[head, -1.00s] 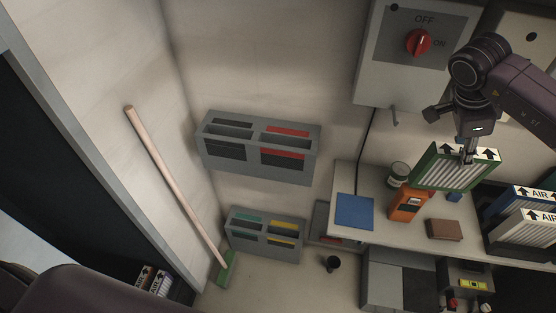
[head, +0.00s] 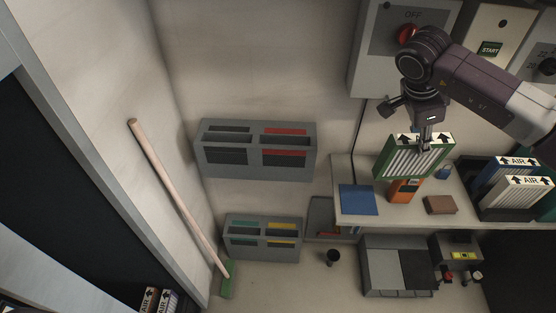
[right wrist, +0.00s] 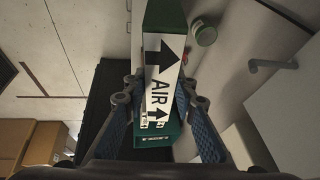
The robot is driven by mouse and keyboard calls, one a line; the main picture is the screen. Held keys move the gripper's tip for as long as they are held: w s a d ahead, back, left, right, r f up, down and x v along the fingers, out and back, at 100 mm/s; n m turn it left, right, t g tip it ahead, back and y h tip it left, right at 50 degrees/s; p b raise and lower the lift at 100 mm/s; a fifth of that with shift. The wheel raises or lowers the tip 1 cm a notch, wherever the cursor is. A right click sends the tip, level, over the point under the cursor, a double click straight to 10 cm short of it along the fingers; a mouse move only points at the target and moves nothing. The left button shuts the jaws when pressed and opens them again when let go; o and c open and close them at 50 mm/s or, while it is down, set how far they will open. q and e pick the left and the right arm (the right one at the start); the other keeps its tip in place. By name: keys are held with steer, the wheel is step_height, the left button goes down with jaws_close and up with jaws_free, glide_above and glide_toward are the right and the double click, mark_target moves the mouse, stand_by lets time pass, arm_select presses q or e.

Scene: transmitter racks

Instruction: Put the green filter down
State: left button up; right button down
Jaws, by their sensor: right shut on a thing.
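The green filter (head: 414,160) has a green frame, a pleated white face and a white top label with black arrows. My right gripper (head: 426,146) is shut on its top edge and holds it in the air in front of the bench. In the right wrist view the filter (right wrist: 161,90) sits between the two blue-padded fingers (right wrist: 160,112), with "AIR" and arrows on its label. The filter partly hides an orange device (head: 403,191) on the bench. My left gripper is not in view.
The bench (head: 385,213) holds a blue mat (head: 356,199), a brown box (head: 440,205) and a rack with other air filters (head: 522,193) at right. Grey slotted holders (head: 257,172) (head: 262,257) are on the left. A broom (head: 175,195) leans there.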

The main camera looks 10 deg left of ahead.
steer(key=shift+s+d+f+n, duration=0.2)
steer(key=shift+s+n, duration=0.2)
steer(key=shift+n, duration=0.2)
steer(key=shift+s+a+n+t, duration=0.1)
steer(key=shift+s+n+t, duration=0.1)
steer(key=shift+n+t, duration=0.1)
steer(key=shift+s+a+r, duration=0.1)
steer(key=shift+s+a, duration=0.1)
steer(key=shift+s, duration=0.1)
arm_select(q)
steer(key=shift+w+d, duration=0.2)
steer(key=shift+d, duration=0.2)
arm_select(e)
steer(key=s+a+n+t+y, duration=0.1)
steer(key=s+a+n+y, duration=0.5)
steer(key=s+n, duration=0.7)
steer(key=a+r+n, duration=0.1)
steer(key=a+n, duration=0.1)
steer(key=shift+s+a+t, duration=0.2)
steer(key=shift+a+t, duration=0.1)
steer(key=shift+a, duration=0.05)
